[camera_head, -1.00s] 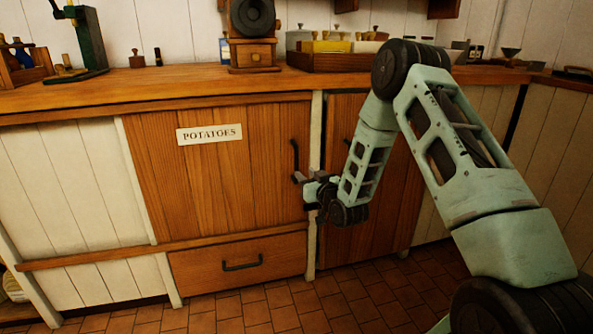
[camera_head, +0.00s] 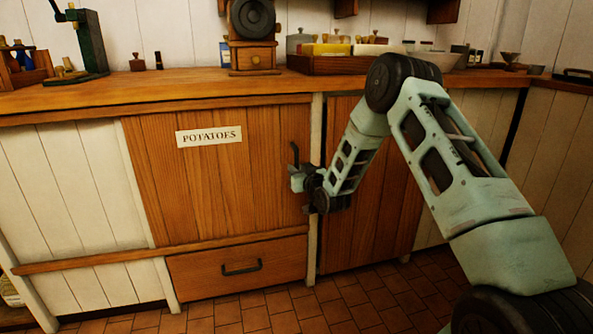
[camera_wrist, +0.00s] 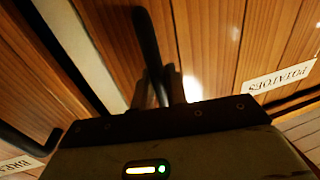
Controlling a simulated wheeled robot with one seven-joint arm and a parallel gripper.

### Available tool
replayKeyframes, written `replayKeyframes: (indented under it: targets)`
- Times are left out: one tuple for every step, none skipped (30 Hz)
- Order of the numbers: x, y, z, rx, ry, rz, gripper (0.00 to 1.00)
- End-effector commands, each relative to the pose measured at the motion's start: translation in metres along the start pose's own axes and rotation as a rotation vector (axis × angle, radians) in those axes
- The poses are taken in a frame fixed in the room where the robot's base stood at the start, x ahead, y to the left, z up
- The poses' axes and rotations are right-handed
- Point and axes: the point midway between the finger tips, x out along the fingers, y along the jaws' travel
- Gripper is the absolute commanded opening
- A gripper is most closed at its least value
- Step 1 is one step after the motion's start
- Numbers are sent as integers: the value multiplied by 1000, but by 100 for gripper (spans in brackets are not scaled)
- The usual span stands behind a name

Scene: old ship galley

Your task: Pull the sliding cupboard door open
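The sliding cupboard door (camera_head: 215,190) is brown wood with a POTATOES label (camera_head: 209,136). Its left edge lies against white panelling and its right edge reaches the pale post. Its black upright handle (camera_head: 295,152) is near the right edge, its lower part hidden by my gripper (camera_head: 298,178). In the wrist view, the handle (camera_wrist: 148,45) runs down between the two fingers of my gripper (camera_wrist: 158,88), with a finger close on each side. Whether the fingers press on it or stand slightly apart cannot be told. The label (camera_wrist: 279,79) shows upside down there.
A drawer (camera_head: 238,268) with a black pull sits below the door. Another wooden door (camera_head: 365,225) stands right of the pale post (camera_head: 315,200), partly behind my arm. The worktop (camera_head: 160,88) above carries a grinder (camera_head: 252,40) and trays. The tiled floor in front is clear.

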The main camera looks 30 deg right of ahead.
Motion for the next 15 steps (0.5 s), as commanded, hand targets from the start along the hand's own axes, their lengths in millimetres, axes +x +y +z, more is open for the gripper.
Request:
replayKeyframes:
  targets:
    - [0, 0, 0, 0, 0, 0, 0]
    - [0, 0, 0, 0, 0, 0, 0]
    - [0, 0, 0, 0, 0, 0, 0]
    - [0, -1, 0, 0, 0, 0, 0]
    - [0, -2, 0, 0, 0, -1, 0]
    - [0, -4, 0, 0, -1, -1, 0]
    - [1, -7, 0, 0, -1, -2, 0]
    - [1, -10, 0, 0, -1, -3, 0]
    - [2, -15, 0, 0, 0, -5, 0]
    - [3, -19, 1, 0, 0, -5, 0]
    - [4, -24, 1, 1, 0, -5, 0]
    - [6, -33, 1, 1, 0, -7, 0]
    - [7, -39, 1, 1, -1, -7, 0]
    - [8, -48, 1, 1, -1, -8, 0]
    - [10, -58, 1, 1, -1, -8, 0]
